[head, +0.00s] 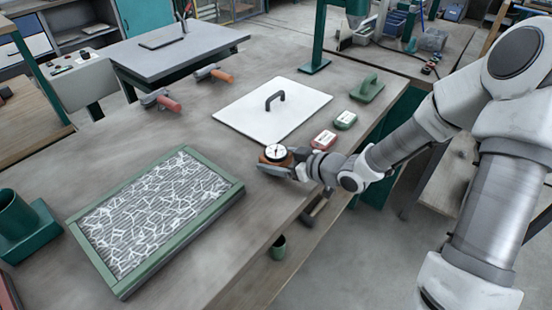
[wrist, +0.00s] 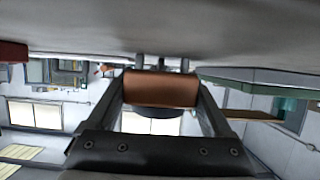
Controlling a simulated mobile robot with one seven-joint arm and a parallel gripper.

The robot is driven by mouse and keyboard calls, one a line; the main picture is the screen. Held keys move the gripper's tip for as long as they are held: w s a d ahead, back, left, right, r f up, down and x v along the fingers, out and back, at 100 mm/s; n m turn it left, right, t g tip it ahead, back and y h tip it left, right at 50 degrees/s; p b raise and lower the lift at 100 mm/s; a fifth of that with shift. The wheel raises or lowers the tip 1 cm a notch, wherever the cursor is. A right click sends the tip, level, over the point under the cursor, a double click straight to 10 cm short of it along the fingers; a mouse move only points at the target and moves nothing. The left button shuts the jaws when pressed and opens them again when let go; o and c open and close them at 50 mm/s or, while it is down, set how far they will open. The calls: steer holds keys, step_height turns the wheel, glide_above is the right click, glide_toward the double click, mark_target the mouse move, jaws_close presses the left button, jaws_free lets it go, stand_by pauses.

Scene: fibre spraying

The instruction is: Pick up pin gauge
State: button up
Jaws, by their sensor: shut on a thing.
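The pin gauge (head: 275,152) has a round white dial with a dark rim on a copper-brown body. It is at the front edge of the wooden workbench, right of the framed panel. My gripper (head: 268,167) is at its near side. In the wrist view, my gripper (wrist: 160,92) has a finger on each side of the copper body (wrist: 160,88) and is shut on it. Short dark pins stick out from the body toward the grey surface at the top of that view. I cannot tell whether they touch it. The dial face is hidden there.
A green-framed panel (head: 236,188) of scattered white fibres lies left of the gauge. A white lidded plate (head: 245,112) lies behind it. Bare bench lies between panel and plate.

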steer(key=shift+c, duration=0.9)
steer(key=shift+r, duration=0.1)
